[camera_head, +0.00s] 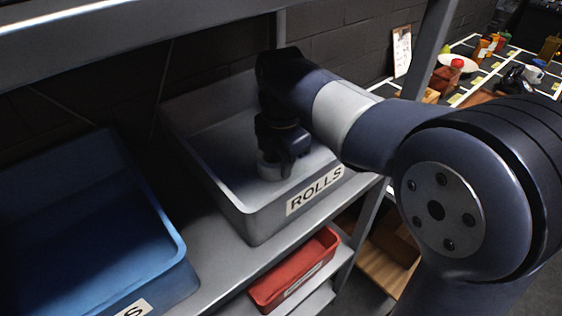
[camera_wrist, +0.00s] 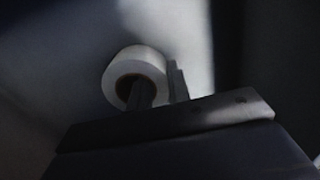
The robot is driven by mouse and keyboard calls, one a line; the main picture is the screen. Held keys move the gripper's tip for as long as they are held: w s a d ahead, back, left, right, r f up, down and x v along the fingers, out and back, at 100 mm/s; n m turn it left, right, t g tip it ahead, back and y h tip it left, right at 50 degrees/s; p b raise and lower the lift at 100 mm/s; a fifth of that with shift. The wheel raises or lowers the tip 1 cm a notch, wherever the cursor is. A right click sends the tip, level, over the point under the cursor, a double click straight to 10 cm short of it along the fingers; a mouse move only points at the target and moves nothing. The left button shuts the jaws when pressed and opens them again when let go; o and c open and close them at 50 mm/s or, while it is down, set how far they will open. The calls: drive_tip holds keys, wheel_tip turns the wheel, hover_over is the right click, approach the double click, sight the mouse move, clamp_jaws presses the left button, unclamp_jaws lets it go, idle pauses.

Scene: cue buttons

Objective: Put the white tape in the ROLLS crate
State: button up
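The grey crate labelled ROLLS (camera_head: 238,207) stands on the shelf in the head view. My gripper (camera_head: 274,172) is down inside it, near the label wall. The white tape (camera_head: 270,172) shows as a pale patch at the fingertips, partly hidden by them. In the wrist view the white tape (camera_wrist: 118,66) is a roll with one finger in its hole and the other finger outside its right side. My gripper (camera_wrist: 160,85) looks shut on the roll's wall. I cannot tell whether the roll touches the crate floor.
A blue crate (camera_head: 172,262) with a partly visible label stands left of the grey one. A red bin (camera_head: 293,272) sits lower, in front. A shelf post (camera_head: 424,50) rises behind my arm. A counter with a plate (camera_head: 457,63) and several items is at the far right.

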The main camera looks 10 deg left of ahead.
drive_tip(key=o, duration=0.4)
drive_tip(key=shift+r+p, duration=0.45)
drive_tip(key=shift+r, duration=3.5)
